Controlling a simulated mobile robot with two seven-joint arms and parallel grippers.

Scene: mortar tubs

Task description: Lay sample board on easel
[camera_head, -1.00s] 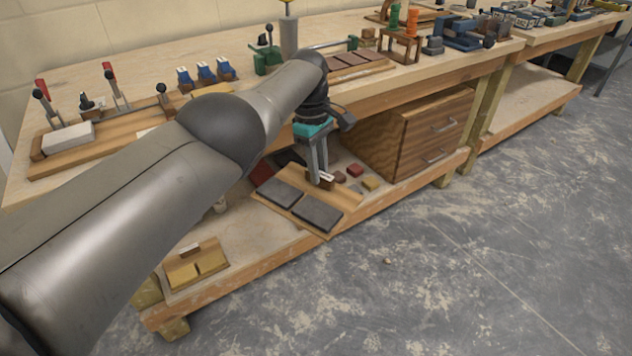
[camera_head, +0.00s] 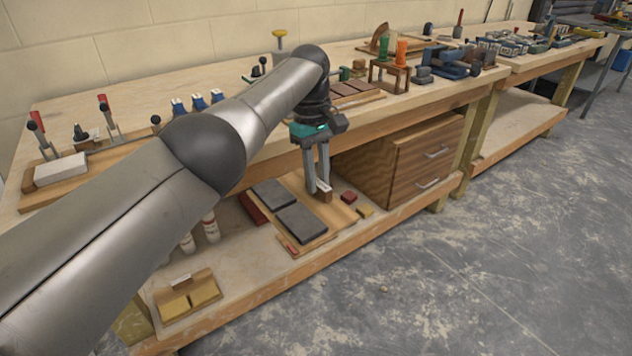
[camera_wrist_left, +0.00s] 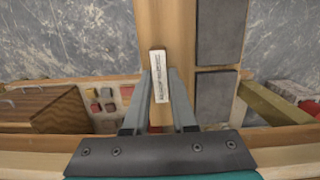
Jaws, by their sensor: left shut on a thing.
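The sample board (camera_head: 334,213) is a wooden board with two dark grey slabs on it. It shows low at the bench's lower shelf, with its near end close to the shelf's front edge. My left gripper (camera_head: 322,190) points down and is shut on the small wooden grip block at the board's right side. In the left wrist view the block, with a white label, sits between the fingertips (camera_wrist_left: 160,90); the board (camera_wrist_left: 180,30) overlaps shelf edge and floor. I cannot tell whether the board touches the shelf. My right gripper is not in view.
A drawer cabinet (camera_head: 425,160) stands right of the gripper. Red (camera_head: 348,196) and yellow (camera_head: 365,211) blocks lie beside the board. A smaller board with yellow tiles (camera_head: 187,298) lies left on the shelf. The bench top (camera_head: 345,112) overhangs; the floor (camera_head: 480,270) is clear.

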